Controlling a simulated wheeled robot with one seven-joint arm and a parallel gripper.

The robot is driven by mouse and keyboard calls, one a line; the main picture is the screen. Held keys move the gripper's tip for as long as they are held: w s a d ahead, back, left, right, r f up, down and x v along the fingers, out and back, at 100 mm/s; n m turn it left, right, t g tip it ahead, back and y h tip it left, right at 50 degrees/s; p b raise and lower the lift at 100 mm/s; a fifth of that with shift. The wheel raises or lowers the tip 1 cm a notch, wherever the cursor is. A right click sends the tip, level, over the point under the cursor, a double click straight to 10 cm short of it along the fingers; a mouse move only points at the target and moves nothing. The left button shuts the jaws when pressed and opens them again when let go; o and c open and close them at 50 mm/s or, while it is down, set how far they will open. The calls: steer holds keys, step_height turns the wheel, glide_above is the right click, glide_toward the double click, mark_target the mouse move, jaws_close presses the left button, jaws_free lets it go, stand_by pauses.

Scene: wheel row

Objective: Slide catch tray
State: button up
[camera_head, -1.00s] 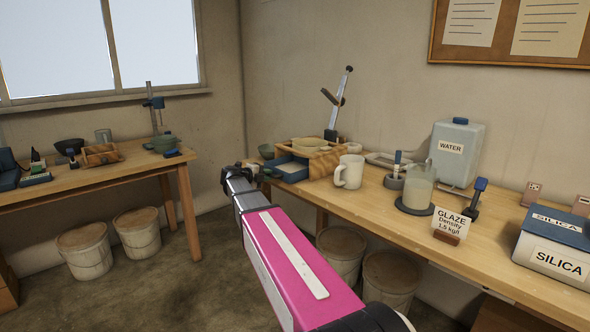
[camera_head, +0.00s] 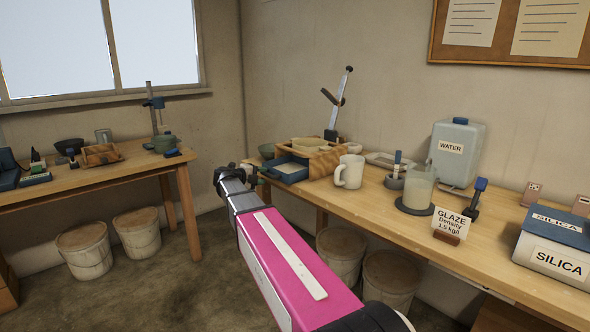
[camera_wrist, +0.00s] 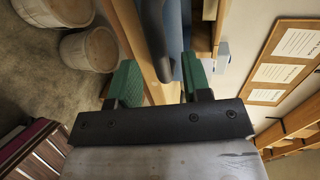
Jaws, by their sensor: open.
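The blue catch tray (camera_head: 296,178) sits at the left end of the right-hand bench, in front of the wooden box (camera_head: 325,163), with a pale surface inside. My gripper (camera_head: 252,174) is at the bench's left end, just left of the tray. In the wrist view my gripper (camera_wrist: 158,68) is open, with its green pads apart. A dark bar (camera_wrist: 154,42), perhaps the tray's handle, shows between the pads, beside the tray's blue wall (camera_wrist: 172,42). I cannot tell whether either pad touches it.
A white mug (camera_head: 349,172) stands right of the wooden box. A glaze beaker (camera_head: 419,184), a water container (camera_head: 457,152) and a silica box (camera_head: 555,245) stand farther right. Lidded buckets (camera_head: 342,252) are under the bench.

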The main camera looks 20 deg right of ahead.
steer(key=v, duration=0.5)
stand_by(0.4)
stand_by(0.3)
steer(key=w+a+f+n+t+y, duration=0.3)
steer(key=a+n+t+y, duration=0.55)
steer(key=n+t, duration=0.6)
steer(key=s+a+f+n+g+y, duration=0.4)
steer(key=s+f+n+g+y, duration=0.25)
steer(key=f+n+y, duration=0.4)
steer(key=s+d+f+n+g+h, duration=0.2)
steer(key=s+f+g, duration=0.4)
steer(key=s, duration=0.6)
steer(key=s+d+f+n+g+h, duration=0.2)
steer(key=s+d+f+n+g, duration=0.3)
steer(key=s+f, duration=0.5)
steer(key=shift+s+f+g, duration=0.2)
steer(key=shift+s+g, duration=0.8)
steer(key=shift+g, duration=0.2)
